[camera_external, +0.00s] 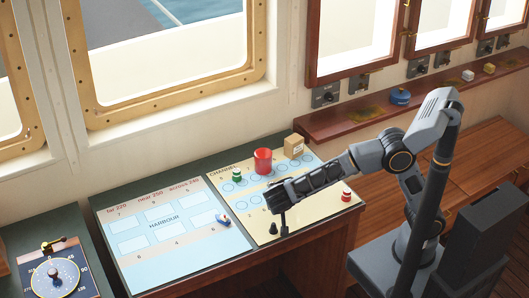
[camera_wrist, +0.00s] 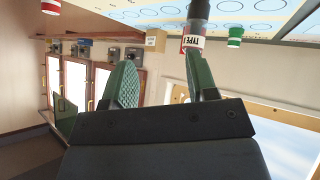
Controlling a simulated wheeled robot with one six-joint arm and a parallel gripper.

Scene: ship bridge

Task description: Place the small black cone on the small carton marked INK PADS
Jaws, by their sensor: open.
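The small black cone (camera_external: 273,229) stands at the near edge of the yellow CHANNEL chart, beside a taller thin dark piece (camera_external: 284,222). A small tan carton (camera_external: 294,147) stands at the chart's far right corner; its marking is unreadable. It also shows in the upside-down wrist view (camera_wrist: 155,41). My gripper (camera_external: 275,192) is low over the chart's near left part, roughly level, above and behind the cone. Its green jaws (camera_wrist: 160,78) are apart with nothing gripped. A dark upright piece (camera_wrist: 198,12) shows at the top of the wrist view; I cannot tell which piece it is.
A red can (camera_external: 263,161) stands left of the carton. A green piece (camera_external: 236,174) and a red piece (camera_external: 346,195) stand on the chart. A blue-and-white piece (camera_external: 222,219) is on the HARBOUR chart (camera_external: 150,255), which is otherwise mostly clear. A wooden shelf (camera_external: 340,126) runs behind.

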